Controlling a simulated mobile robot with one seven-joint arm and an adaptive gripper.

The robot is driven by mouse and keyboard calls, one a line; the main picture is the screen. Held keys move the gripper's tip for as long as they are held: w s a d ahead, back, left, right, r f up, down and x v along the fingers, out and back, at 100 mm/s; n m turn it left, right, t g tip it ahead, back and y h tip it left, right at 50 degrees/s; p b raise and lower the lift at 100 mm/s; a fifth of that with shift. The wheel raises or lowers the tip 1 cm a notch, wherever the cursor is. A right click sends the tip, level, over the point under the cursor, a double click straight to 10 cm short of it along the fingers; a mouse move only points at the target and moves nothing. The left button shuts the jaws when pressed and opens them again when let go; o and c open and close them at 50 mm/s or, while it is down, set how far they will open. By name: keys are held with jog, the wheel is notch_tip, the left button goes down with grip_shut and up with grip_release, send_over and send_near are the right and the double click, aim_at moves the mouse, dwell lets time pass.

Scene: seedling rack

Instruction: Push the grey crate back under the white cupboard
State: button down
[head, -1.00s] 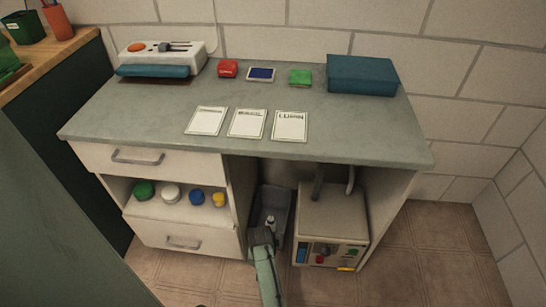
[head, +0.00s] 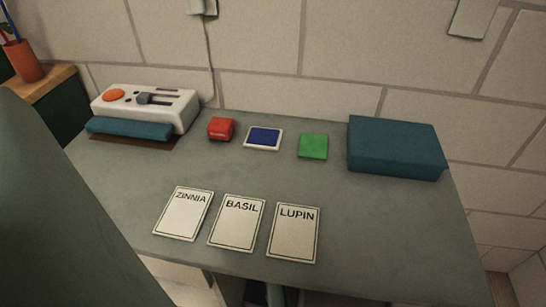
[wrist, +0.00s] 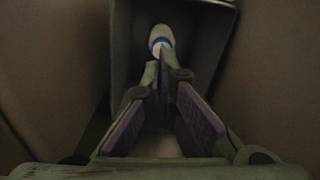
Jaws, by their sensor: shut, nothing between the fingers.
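The grey crate (wrist: 205,32) shows from above in the dim wrist view, with a white and blue bottle-like item (wrist: 161,40) in it. My gripper (wrist: 164,72) is shut and empty over the crate's near part; whether it touches the crate I cannot tell. In the head view the crate is hidden below the worktop. Only a pale strip of the white cupboard (head: 185,272) shows under the worktop's front edge there.
The grey worktop (head: 330,190) carries ZINNIA (head: 183,213), BASIL (head: 237,222) and LUPIN (head: 294,232) cards, a white device (head: 150,105) and a teal box (head: 395,148). Brownish panels (wrist: 270,80) flank the crate closely in the wrist view.

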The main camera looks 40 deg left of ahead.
notch_tip(320, 180, down, 9)
jog(key=shift+f+b, duration=0.2)
jog(key=shift+b, duration=0.45)
jog(key=shift+s+d+f+p, duration=0.15)
jog(key=shift+s+d+p, duration=0.35)
jog(key=shift+s, duration=0.3)
jog(key=shift+s+d+f+p, duration=0.1)
jog(key=shift+s+d+p, duration=0.25)
jog(key=shift+s+d, duration=0.35)
jog(key=shift+a, duration=0.1)
